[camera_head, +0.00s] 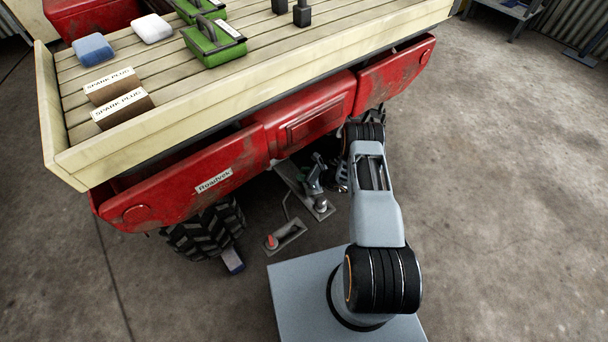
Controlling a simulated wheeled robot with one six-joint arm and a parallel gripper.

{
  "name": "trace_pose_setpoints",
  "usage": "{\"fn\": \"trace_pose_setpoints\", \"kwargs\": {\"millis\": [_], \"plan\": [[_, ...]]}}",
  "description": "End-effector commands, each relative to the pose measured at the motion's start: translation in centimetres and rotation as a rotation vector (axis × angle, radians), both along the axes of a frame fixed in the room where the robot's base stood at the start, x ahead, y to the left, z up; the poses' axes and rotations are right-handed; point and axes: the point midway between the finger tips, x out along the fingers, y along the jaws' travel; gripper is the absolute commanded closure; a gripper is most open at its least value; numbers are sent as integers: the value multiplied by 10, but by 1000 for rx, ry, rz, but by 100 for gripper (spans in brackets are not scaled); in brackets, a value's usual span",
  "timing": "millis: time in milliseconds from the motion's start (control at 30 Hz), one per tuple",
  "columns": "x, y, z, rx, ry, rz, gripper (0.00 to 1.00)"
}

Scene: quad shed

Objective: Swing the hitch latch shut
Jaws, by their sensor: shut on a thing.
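Below the red rear of the vehicle, a grey hitch plate (290,178) slopes down toward me. A dark upright part (314,180) stands on the plate and looks like the hitch latch. My arm reaches down from the right, and my gripper (341,178) is at the right side of this part, under the bumper. The jaws are small and partly hidden by my arm and the vehicle. They are shut on what appears to be the hitch latch. The latch's exact angle is too small to tell.
The red bumper (310,120) and wooden bed (250,90) overhang the hitch.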

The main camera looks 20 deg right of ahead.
Motion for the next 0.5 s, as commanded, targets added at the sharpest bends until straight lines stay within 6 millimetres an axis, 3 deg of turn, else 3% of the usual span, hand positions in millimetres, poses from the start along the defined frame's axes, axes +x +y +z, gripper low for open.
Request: {"fn": "trace_pose_setpoints", "kwargs": {"millis": [100, 500], "plan": [[0, 0, 0, 0, 0, 1, 100], [-1, -6, 0, 1, 2, -46, 100]]}}
